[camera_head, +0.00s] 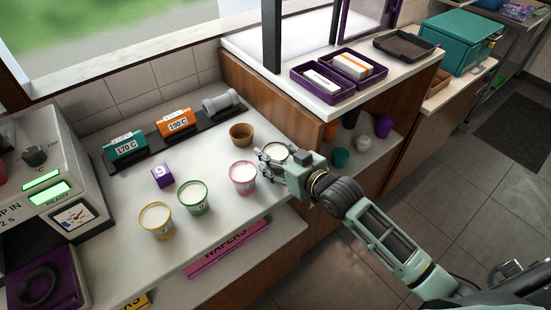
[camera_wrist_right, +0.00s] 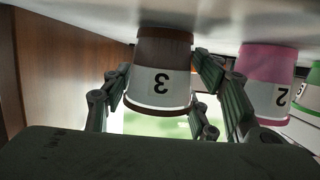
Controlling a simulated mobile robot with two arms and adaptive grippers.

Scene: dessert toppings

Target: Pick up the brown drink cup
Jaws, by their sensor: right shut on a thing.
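The brown drink cup, white with a brown band and a "3" label, shows in the head view (camera_head: 275,150) at the right end of the row of cups. It is partly hidden by my right gripper (camera_head: 270,162). In the right wrist view the picture is upside down, and the brown cup (camera_wrist_right: 160,75) sits between the two fingers of my right gripper (camera_wrist_right: 165,100). The gripper is shut on it. The cup looks upright, with its base at or very close to the counter. My left gripper is not in view.
The pink cup (camera_head: 243,178) stands close on the left, then the green cup (camera_head: 194,198) and yellow cup (camera_head: 156,220). A small brown bowl (camera_head: 241,134) stands behind.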

